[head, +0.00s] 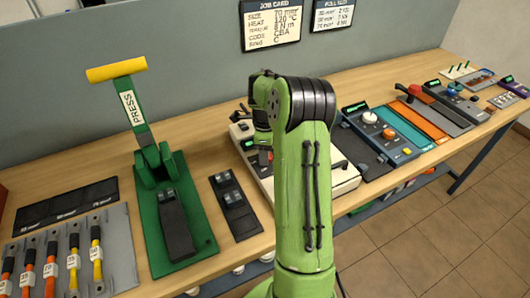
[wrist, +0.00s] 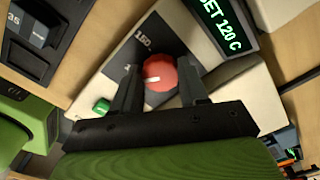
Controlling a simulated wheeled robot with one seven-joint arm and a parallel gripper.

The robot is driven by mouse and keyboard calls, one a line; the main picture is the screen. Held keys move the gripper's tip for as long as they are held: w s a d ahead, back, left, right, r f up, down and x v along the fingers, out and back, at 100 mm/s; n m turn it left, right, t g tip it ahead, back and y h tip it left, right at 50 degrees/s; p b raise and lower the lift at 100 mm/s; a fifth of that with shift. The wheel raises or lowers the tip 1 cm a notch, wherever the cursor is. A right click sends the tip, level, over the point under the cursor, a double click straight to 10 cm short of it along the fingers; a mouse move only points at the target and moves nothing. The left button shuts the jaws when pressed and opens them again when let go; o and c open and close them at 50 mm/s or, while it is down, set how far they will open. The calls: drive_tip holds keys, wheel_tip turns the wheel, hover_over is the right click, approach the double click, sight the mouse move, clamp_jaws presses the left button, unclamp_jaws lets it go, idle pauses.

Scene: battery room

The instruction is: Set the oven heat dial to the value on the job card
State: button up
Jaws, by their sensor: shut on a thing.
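The red heat dial (wrist: 160,73) with a white pointer mark sits between the two dark fingers of my gripper (wrist: 160,90) in the wrist view. My gripper is shut on the dial. Next to it the green display (wrist: 222,25) reads SET 120 C. A scale label 150 shows on the dark plate (wrist: 137,45) behind the dial. In the head view the oven (head: 345,178) is a cream box, mostly hidden by my arm, and the dial is hidden. The job card (head: 270,22) hangs on the back wall; its heat line reads 120 °C.
A green press (head: 165,205) with a yellow handle stands left of the oven, with a small black block plate (head: 235,205) between them. A green button (wrist: 102,106) is close to my left finger. A blue panel with knobs (head: 380,130) and other stations stand to the right.

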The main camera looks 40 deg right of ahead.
idle(0.3)
drive_tip(key=o, duration=1.1)
drive_tip(key=shift+c, duration=0.2)
wheel_tip(320, 180, up, 16)
drive_tip(key=p, duration=0.4)
